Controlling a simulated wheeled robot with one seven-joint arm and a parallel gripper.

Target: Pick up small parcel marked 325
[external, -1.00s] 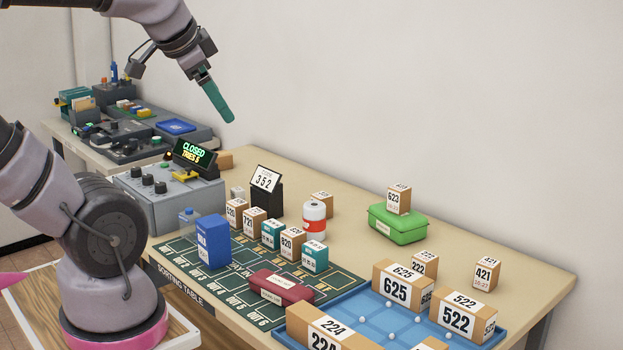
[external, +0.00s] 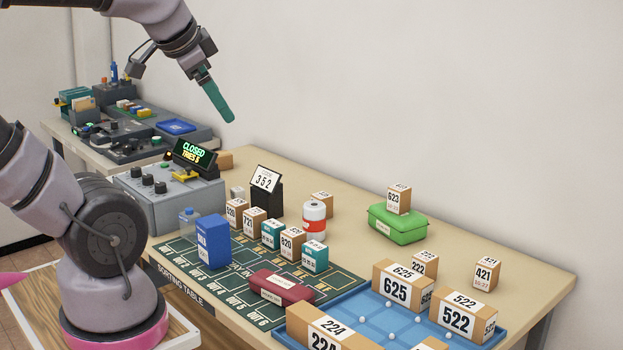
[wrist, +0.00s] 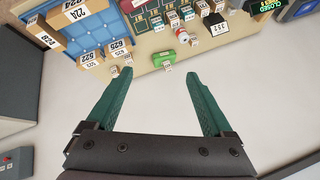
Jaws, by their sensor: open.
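I cannot read 325 on any parcel. Small brown parcels with white labels stand on and around the green sorting mat (external: 190,268), among them one that looks like 721 (external: 254,222) and one that looks like 820 (external: 291,243). Two teal parcels (external: 272,234) (external: 315,258) stand among them; their numbers are too small to read. Another brown parcel (external: 322,203) is partly hidden behind a red and white can (external: 314,220). My gripper (external: 216,98) is high above the back of the table, apart from all parcels. The wrist view shows its teal fingers (wrist: 159,75) spread and empty.
A blue tray (external: 372,316) holds large parcels, including 625 and 522. Parcel 623 (external: 398,199) sits on a green case (external: 397,224); parcel 421 (external: 487,271) stands at right. A black 352 stand (external: 266,192), blue carton (external: 213,242) and dark red case (external: 281,287) are obstacles.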

